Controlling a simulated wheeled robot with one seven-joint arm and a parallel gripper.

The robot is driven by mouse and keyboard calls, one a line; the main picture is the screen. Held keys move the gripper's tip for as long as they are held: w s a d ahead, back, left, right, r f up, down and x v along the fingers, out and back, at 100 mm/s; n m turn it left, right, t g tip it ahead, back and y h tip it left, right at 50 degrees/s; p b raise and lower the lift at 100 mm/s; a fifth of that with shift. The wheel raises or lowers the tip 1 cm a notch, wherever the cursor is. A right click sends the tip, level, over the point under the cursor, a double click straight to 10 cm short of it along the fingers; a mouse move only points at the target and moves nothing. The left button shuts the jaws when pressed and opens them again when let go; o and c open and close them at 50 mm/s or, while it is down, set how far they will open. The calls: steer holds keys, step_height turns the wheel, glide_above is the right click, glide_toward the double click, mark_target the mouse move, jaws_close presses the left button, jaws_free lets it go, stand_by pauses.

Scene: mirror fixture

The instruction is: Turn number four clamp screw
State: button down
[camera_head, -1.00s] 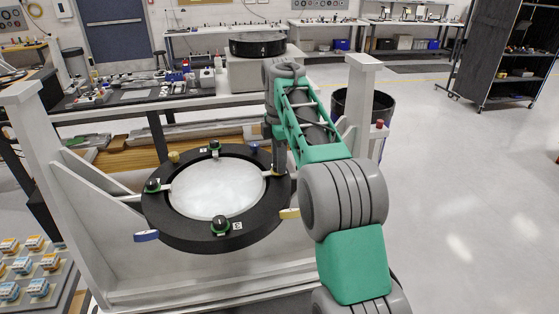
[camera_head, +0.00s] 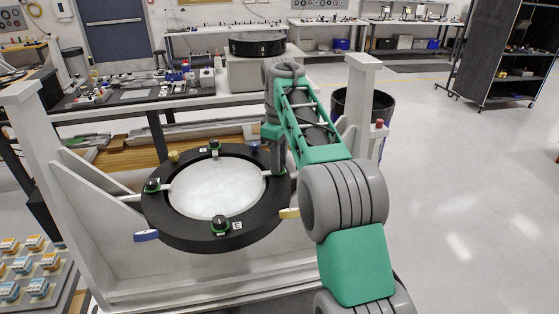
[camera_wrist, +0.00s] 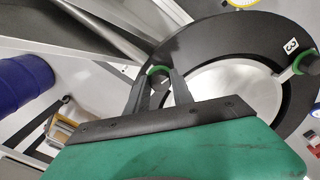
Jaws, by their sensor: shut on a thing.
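The black ring (camera_head: 165,222) with a white mirror disc (camera_head: 215,190) lies nearly flat in the fixture. Dark clamp screw knobs with green bases stand around the ring at the back (camera_head: 214,146), left (camera_head: 153,186) and front (camera_head: 221,224). My gripper (camera_head: 277,168) points down at the ring's right side, hiding the screw there. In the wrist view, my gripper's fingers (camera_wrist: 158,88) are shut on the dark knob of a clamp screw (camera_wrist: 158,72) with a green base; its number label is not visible. Another screw knob (camera_wrist: 306,65) stands near a label reading 3 (camera_wrist: 291,45).
Pale fixture posts (camera_head: 32,140) (camera_head: 360,110) stand left and right of the ring. Coloured tabs, blue (camera_head: 146,236) and yellow (camera_head: 289,213), stick out from its edge. Open floor lies at the right.

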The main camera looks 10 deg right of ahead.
steer(key=shift+m, duration=0.5)
steer(key=c, duration=1.1)
jaws_free()
steer(key=shift+r, duration=0.1)
step_height(320, 180, up, 8)
steer(key=shift+f, duration=0.15)
